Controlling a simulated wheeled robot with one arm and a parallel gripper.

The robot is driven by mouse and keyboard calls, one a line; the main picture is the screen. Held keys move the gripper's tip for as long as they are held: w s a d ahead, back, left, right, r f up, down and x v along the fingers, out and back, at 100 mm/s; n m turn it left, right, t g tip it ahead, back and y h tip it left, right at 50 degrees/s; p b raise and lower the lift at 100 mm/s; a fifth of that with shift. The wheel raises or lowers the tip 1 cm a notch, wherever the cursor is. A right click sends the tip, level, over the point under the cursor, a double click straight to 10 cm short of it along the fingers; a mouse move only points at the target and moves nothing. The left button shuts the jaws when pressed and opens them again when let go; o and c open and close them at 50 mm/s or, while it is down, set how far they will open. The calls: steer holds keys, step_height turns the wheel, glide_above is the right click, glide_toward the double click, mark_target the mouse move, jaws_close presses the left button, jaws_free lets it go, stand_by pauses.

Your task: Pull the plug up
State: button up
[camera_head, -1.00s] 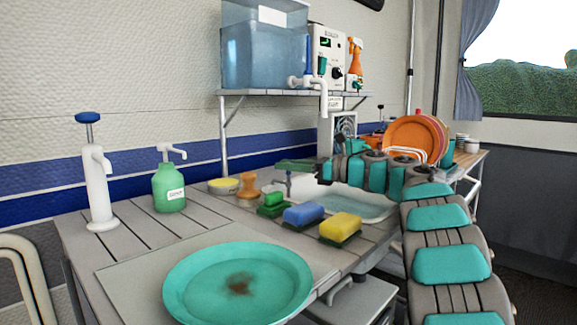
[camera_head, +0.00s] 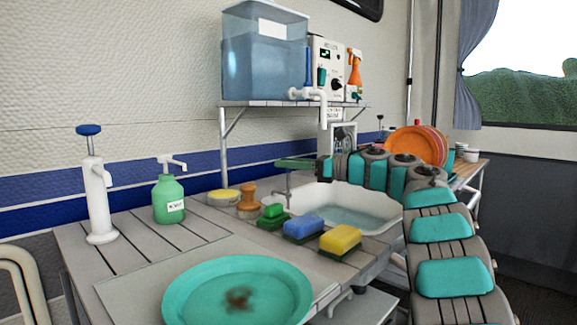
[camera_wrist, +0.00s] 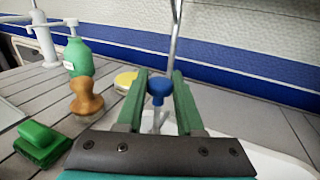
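A blue round knob (camera_wrist: 158,86) on a pale stem, which I take to be the plug's handle, stands between the two green fingers of my gripper (camera_wrist: 160,82) in the wrist view. The fingers are apart, one on each side of the knob, and a narrow gap shows at each side. The knob is hidden there, but a grey stem (camera_head: 288,188) shows below the fingers. The white sink (camera_head: 385,228) holds water (camera_head: 350,215).
Green, blue (camera_head: 303,228) and yellow (camera_head: 340,240) sponges lie in front of the sink. A wooden brush (camera_head: 248,202) and a green soap bottle (camera_head: 168,195) stand to the left. A dirty teal plate (camera_head: 200,290) is at the front. A shelf (camera_head: 290,103) with a water tank hangs above.

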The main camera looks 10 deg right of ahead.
steer(key=o, duration=0.4)
steer(key=shift+o, duration=0.2)
steer(key=shift+s+d, duration=0.1)
steer(key=b+v, duration=0.1)
steer(key=v, duration=0.6)
steer(key=shift+d, duration=0.25)
steer(key=shift+s, duration=0.1)
